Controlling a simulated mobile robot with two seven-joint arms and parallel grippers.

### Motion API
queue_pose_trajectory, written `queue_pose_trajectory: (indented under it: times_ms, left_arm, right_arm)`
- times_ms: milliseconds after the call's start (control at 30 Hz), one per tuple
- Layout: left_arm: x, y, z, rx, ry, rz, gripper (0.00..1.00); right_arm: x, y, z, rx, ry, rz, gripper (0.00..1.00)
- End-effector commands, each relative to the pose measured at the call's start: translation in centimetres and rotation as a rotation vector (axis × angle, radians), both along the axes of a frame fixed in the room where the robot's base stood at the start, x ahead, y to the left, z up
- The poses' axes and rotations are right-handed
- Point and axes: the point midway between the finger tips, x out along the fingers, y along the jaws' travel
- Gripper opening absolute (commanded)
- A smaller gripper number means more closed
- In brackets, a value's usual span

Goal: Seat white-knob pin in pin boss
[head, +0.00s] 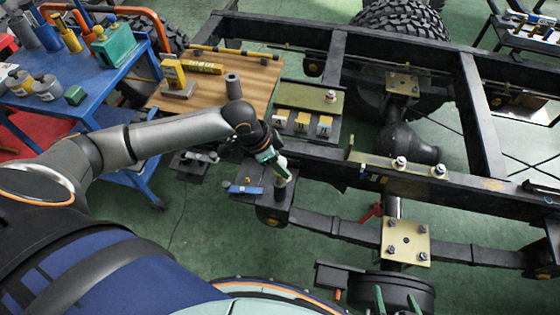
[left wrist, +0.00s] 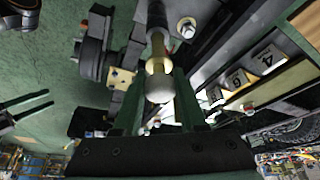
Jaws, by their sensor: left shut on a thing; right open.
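The white-knob pin (left wrist: 158,88) is in the left wrist view, with a pale round knob, a brass-coloured collar and a darker shaft pointing away. My left gripper (head: 279,163) is shut on it, with green fingers either side of the knob. In the head view the pin (head: 283,174) hangs nearly upright above the dark block at the end of the chassis rail. A dark round part (left wrist: 156,14), perhaps the pin boss, lies at the shaft's far end; I cannot tell whether the tip is inside. My right gripper (head: 397,300) shows only green fingertips, apart and empty, at the bottom edge.
A blue-handled tool (head: 243,189) lies left of the pin. Numbered blocks (head: 301,121) stand on a ledge behind it. The black chassis frame (head: 478,110) fills the right side. A wooden board (head: 225,88) and blue cart (head: 92,88) are at the back left.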

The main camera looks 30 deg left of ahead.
Motion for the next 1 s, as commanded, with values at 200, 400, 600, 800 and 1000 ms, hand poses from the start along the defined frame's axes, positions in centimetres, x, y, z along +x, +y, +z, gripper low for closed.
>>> queue_pose_trajectory:
  times_ms: [200, 400, 600, 800, 1000]
  left_arm:
    - [0.0, 0.0, -0.6, -0.001, -0.002, -0.001, 0.0]
    - [0.0, -0.1, -1.0, -0.001, -0.002, -0.001, 0.0]
    - [0.0, 0.0, -1.1, -0.001, -0.003, -0.001, 0.0]
    - [0.0, 0.0, -1.1, -0.001, -0.002, -0.001, 0.0]
    - [0.0, 0.0, -1.3, -0.001, -0.002, -0.001, 0.0]
  right_arm:
    - [0.0, 0.0, -0.2, 0.0, 0.0, 0.0, 0.9]
    - [0.0, 0.0, -0.3, 0.0, 0.0, 0.0, 0.9]
    - [0.0, 0.0, -0.3, 0.0, 0.0, 0.0, 0.9]
    - [0.0, 0.0, -0.3, 0.0, 0.0, 0.0, 0.9]
    - [0.0, 0.0, -0.4, 0.0, 0.0, 0.0, 0.9]
